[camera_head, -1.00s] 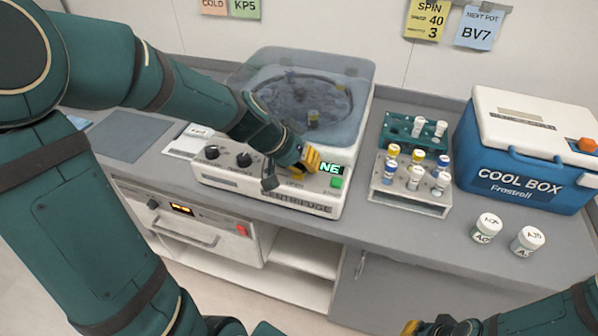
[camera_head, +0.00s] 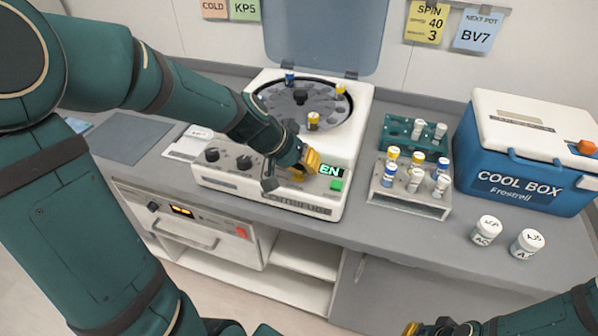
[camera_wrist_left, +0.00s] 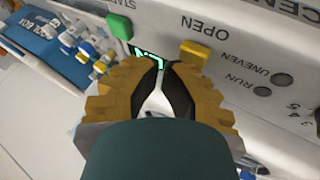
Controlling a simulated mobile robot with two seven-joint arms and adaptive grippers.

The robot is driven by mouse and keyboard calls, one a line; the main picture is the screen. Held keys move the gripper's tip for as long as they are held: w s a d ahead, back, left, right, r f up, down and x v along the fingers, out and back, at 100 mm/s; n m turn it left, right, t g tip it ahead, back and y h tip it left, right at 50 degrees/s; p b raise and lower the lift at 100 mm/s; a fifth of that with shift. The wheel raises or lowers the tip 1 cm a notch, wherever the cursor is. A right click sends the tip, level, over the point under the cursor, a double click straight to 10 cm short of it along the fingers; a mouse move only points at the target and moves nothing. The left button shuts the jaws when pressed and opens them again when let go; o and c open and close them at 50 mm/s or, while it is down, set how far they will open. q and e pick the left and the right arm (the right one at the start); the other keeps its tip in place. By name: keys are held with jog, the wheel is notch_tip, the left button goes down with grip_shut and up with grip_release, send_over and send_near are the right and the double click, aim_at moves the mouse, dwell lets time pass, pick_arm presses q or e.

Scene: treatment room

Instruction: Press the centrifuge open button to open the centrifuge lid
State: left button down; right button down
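The centrifuge (camera_head: 335,205) stands on the counter with its grey lid (camera_head: 325,35) raised upright behind it. Its rotor (camera_head: 285,100) is exposed and holds a few capped tubes. My left gripper (camera_head: 300,172) is at the front panel, beside the lit display (camera_head: 329,170) and the green button (camera_head: 337,184). In the left wrist view its fingertips (camera_wrist_left: 164,66) come together, empty, near the yellow button (camera_wrist_left: 195,52) under the word OPEN. I cannot tell whether they touch it. My right gripper (camera_head: 440,328) shows only partly at the bottom edge.
A grey rack (camera_head: 408,203) and a teal rack (camera_head: 398,139) with capped tubes stand right of the centrifuge. Farther right are a blue cool box (camera_head: 520,180) and two white-capped jars (camera_head: 487,229). A dark mat (camera_head: 130,138) lies on the left.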

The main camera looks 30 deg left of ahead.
pick_arm(q)
jog(key=shift+r, duration=0.55)
notch_tip(320, 180, up, 5)
jog(key=p, duration=0.4)
dwell(0.9)
